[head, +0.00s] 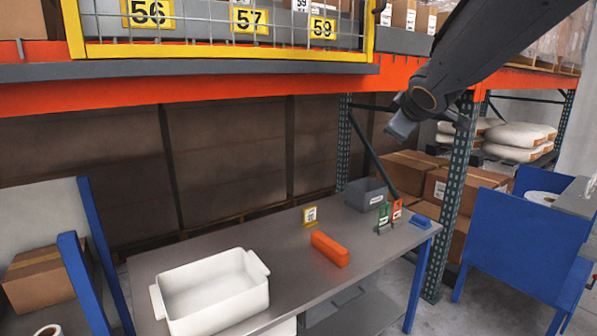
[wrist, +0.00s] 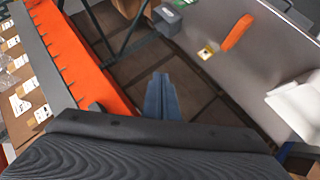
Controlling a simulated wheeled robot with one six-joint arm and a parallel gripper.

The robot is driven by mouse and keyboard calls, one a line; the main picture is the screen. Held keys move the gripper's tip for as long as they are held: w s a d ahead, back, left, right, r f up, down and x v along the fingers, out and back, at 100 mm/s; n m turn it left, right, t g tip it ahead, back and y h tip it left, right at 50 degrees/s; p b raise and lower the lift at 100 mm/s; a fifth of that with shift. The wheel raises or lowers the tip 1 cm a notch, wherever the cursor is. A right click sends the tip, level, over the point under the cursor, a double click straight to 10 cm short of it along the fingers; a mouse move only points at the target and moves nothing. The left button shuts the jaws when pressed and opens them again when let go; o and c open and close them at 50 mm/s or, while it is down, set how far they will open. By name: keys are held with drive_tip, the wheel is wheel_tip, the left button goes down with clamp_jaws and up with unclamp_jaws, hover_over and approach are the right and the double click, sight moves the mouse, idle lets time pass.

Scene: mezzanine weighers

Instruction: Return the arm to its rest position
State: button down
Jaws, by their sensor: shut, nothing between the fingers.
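My gripper (head: 399,127) hangs in the air at the upper right of the head view, well above the table and near the orange rack beam. My dark arm reaches down to it from the top right. In the wrist view my gripper's blue-grey fingers (wrist: 161,96) are together, with nothing between them. The grey table (head: 290,262) is below, apart from the gripper. On it are a white tote (head: 212,290) and an orange block (head: 329,249). The orange block also shows in the wrist view (wrist: 237,33).
The orange rack beam (head: 230,84) and a perforated upright (head: 452,195) stand close to my arm. A grey bin (head: 367,195), a yellow-framed tag (head: 310,216) and small green and orange holders are on the table. A blue-sided bench (head: 512,238) stands right. Cartons are stacked behind.

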drive_tip(key=s+a+f+m+g+b, duration=0.1)
drive_tip(key=s+f+m+g, duration=0.2)
drive_tip(key=s+f, duration=0.6)
drive_tip(key=s+a+f+m+g+b, duration=0.2)
drive_tip(key=s+f, duration=0.7)
drive_tip(key=f, duration=0.6)
drive_tip(key=s+a+f+m+g+y+b, duration=0.1)
drive_tip(key=s+f+m+g, duration=0.3)
drive_tip(key=s+f, duration=0.6)
wheel_tip(320, 180, down, 2)
drive_tip(key=shift+a+f+m+g, duration=0.25)
drive_tip(key=shift+a+m+g, duration=0.05)
drive_tip(key=shift+g, duration=0.7)
drive_tip(key=shift+a, duration=0.1)
